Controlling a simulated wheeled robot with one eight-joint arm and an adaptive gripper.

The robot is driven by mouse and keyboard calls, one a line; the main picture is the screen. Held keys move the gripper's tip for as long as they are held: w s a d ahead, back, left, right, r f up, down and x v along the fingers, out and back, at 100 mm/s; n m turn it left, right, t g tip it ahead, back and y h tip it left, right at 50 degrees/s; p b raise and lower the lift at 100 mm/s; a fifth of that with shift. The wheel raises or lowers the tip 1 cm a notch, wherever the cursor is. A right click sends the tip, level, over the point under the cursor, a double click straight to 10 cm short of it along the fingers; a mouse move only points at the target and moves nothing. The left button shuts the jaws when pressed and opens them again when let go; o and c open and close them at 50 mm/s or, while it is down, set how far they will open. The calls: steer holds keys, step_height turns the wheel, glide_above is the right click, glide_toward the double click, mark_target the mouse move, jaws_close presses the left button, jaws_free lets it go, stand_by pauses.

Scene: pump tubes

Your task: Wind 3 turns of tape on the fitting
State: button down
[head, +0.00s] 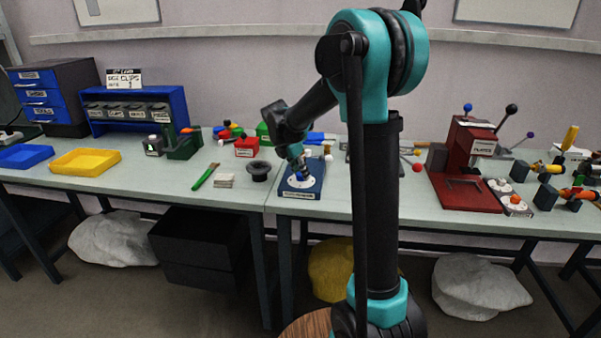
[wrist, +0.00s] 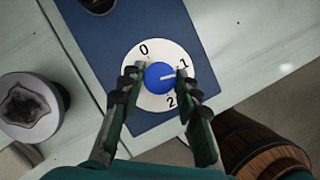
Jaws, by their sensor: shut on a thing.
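My gripper (head: 299,172) points down over a blue plate (head: 312,189) near the front edge of the bench. In the wrist view, its two fingers (wrist: 161,77) are shut on a round blue knob (wrist: 160,77), one on each side. The knob sits on a white dial (wrist: 150,51) marked 0, 1 and 2. The white line on the knob points towards the 1. A fitting and tape cannot be told for sure. Orange and yellow parts (head: 578,193) sit in dark holders at the far right, too small to make out.
A dark flanged spool-like piece (head: 259,171) stands left of the plate, with a green-handled brush (head: 205,176) farther left. A red press (head: 465,170) stands to the right. A yellow tray (head: 85,161) lies at the left. A round wooden top (head: 308,325) is below the bench front.

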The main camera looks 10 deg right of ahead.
steer(key=shift+m+g, duration=0.7)
steer(key=shift+m, duration=1)
steer(key=m+g, duration=0.1)
steer(key=m, duration=0.2)
steer(key=shift+w+h, duration=0.15)
steer(key=shift+h, duration=0.25)
steer(key=m+g, duration=0.1)
steer(key=m, duration=0.2)
steer(key=shift+m+g, duration=0.3)
steer(key=shift+m, duration=0.1)
